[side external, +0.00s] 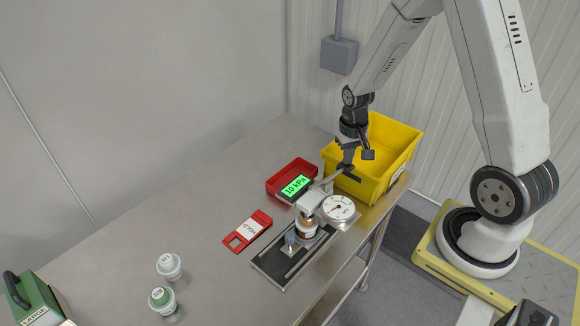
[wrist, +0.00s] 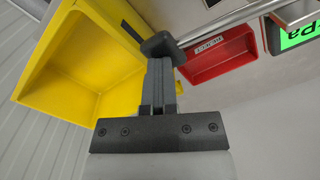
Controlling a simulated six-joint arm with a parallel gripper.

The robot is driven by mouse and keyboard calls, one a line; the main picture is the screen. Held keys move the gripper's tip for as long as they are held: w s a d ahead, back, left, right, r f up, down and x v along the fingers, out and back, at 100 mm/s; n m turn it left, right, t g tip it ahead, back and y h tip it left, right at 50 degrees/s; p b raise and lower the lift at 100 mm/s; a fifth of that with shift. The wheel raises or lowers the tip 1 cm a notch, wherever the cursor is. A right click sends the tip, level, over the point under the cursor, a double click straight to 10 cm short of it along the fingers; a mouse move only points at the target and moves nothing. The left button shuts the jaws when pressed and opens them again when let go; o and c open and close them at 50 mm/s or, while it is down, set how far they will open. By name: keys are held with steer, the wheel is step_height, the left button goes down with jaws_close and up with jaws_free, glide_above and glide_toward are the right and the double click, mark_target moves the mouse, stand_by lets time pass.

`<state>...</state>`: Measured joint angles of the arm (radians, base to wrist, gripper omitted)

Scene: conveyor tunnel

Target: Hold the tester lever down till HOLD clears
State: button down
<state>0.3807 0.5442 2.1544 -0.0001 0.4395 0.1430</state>
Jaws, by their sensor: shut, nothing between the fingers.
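The tester (side external: 290,255) stands on the steel table with a small jar (side external: 307,229) under its head and a round dial gauge (side external: 339,207) beside it. Its green display (side external: 296,186) reads 10 kPa; it is partly visible in the wrist view (wrist: 300,33). The metal lever (side external: 326,180) runs from the head toward the yellow bin. In the wrist view the lever (wrist: 218,24) ends in a dark grip (wrist: 160,45). My gripper (side external: 347,167) is shut and empty, its fingertips at that grip; contact is unclear. A red HOLD tag (side external: 262,218) lies flat left of the tester.
A yellow bin (side external: 400,160) stands close behind my gripper. A red reject tray (side external: 277,182) sits by the display. Two white jars with labelled lids (side external: 169,267) (side external: 162,301) and a green carrier (side external: 38,303) are at the near left. The table's left middle is clear.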

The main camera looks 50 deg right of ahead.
steer(key=shift+s+a+f, duration=0.1)
steer(key=shift+s+a, duration=0.05)
steer(key=shift+s, duration=0.1)
stand_by(0.4)
steer(key=shift+w+a+r, duration=0.1)
steer(key=shift+w+r, duration=0.1)
steer(key=shift+r, duration=1.5)
steer(key=shift+a+r, duration=0.2)
steer(key=shift+r, duration=2.05)
steer(key=shift+r, duration=0.1)
steer(key=shift+r, duration=2.45)
steer(key=shift+a, duration=0.1)
steer(key=s+a+f+n+t, duration=0.1)
steer(key=s+a+f+n, duration=0.1)
steer(key=a, duration=0.4)
steer(key=s+a+f+n+t, duration=0.1)
steer(key=s+a+n, duration=0.2)
steer(key=a, duration=0.3)
steer(key=shift+s+a+f+n+t, duration=0.2)
steer(key=shift+f+n+t, duration=0.15)
steer(key=shift+n, duration=0.15)
